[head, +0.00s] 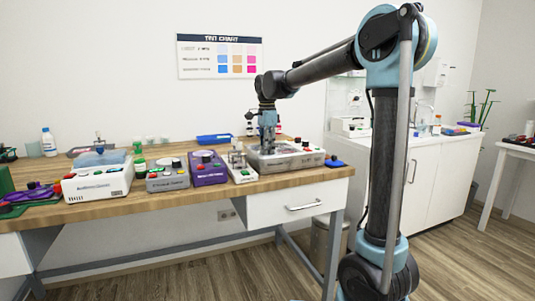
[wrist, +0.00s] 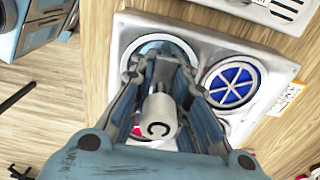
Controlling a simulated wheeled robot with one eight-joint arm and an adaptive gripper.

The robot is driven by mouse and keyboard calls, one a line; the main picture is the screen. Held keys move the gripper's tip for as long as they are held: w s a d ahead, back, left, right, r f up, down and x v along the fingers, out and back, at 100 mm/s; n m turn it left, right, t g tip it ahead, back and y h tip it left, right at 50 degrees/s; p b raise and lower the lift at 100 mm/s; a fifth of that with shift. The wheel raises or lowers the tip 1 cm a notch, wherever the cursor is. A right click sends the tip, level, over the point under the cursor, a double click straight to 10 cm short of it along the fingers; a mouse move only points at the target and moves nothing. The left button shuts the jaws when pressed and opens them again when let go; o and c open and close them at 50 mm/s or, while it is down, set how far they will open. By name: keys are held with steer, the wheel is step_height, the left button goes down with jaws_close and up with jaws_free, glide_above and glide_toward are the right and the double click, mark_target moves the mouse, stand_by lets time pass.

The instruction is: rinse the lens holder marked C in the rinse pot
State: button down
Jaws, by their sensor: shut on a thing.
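My gripper (head: 268,142) is shut on a grey lens holder (wrist: 159,112) with a dark C on its face, seen between the fingers in the wrist view (wrist: 161,78). The holder is too small to make out in the head view. The gripper is over a pale grey unit (head: 314,159) on the table. In the wrist view this unit (wrist: 128,26) has several round openings. One with a pale rim (wrist: 160,42) lies behind the fingers and is partly hidden. Another (wrist: 232,82) is blue with white spokes. I cannot tell which is the rinse pot, or whether the holder touches anything.
Left of the unit stand a small white device (head: 241,174), a purple device (head: 207,173), a grey device (head: 167,180) and a white box with a blue top (head: 98,184). A blue tray (head: 214,139) lies behind. The table's front strip is narrow.

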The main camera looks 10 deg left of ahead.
steer(key=shift+r, duration=2.25)
